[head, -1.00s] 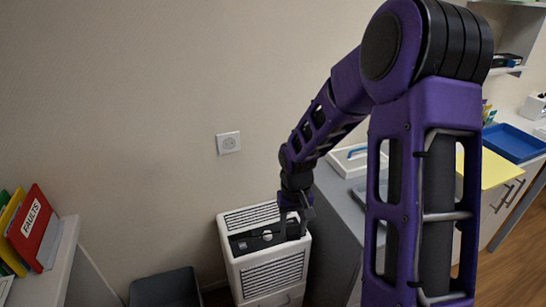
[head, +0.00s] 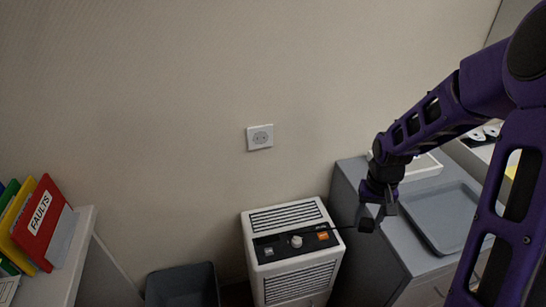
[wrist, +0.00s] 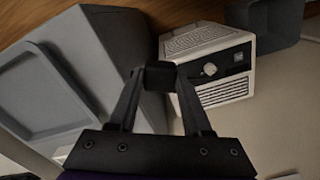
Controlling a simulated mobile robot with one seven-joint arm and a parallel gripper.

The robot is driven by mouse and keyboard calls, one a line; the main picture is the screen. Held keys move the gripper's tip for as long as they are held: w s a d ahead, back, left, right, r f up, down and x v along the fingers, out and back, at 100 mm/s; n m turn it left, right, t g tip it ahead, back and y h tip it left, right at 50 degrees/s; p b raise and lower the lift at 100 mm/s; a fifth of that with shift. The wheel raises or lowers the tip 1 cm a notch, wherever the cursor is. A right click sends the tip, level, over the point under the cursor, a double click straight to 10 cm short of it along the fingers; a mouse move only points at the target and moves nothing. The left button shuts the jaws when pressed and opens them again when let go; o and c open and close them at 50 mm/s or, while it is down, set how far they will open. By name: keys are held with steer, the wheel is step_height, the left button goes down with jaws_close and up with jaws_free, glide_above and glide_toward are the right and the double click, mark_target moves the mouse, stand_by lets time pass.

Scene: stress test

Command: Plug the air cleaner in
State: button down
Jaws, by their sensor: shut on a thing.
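The white air cleaner (head: 250,238) stands on the floor against the wall, with a black panel, a pale knob and a lit orange switch. It also shows in the wrist view (wrist: 190,42). The wall socket (head: 260,138) is on the wall above it and looks empty. My gripper (head: 369,218) is right of the air cleaner, beside the grey cabinet. It is shut on a small black block, seemingly the plug (wrist: 158,75). A thin dark cord (head: 335,228) runs from it towards the panel. The plug's pins cannot be seen.
The grey cabinet (head: 352,190) at right bears a grey tray (head: 440,222) and a white carrier (head: 425,167). A dark bin (head: 182,287) stands left of the air cleaner. Binders (head: 42,222) stand on a white unit at far left. The wall around the socket is clear.

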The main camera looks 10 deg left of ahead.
steer(key=w+a+f+m+t+y+b, duration=0.1)
steer(key=w+a+f+y, duration=0.15)
steer(key=a, duration=0.45)
steer(key=w+a+f+m+y+b, duration=0.1)
steer(key=w+a+f+y, duration=0.15)
steer(key=a, duration=0.45)
steer(key=w+a+f+m+t+y+b, duration=0.1)
steer(key=w+a+f+y, duration=0.15)
steer(key=a, duration=0.45)
steer(key=w+a+r+m+t+y+b, duration=0.1)
steer(key=w+a+r+m+t+y, duration=0.2)
steer(key=a+r+m+t, duration=0.35)
steer(key=w+r+m+t+h+b, duration=0.1)
steer(key=w+r+m+t+h, duration=0.1)
steer(key=r+t, duration=0.3)
steer(key=w+m+t, duration=0.1)
steer(key=t, duration=0.1)
steer(key=shift+a+r+t+h, duration=0.15)
steer(key=shift+a+t+h, duration=0.05)
steer(key=shift+t+h, duration=0.15)
steer(key=shift+w, duration=0.2)
steer(key=shift+b+x, duration=0.35)
steer(key=shift+x, duration=2.45)
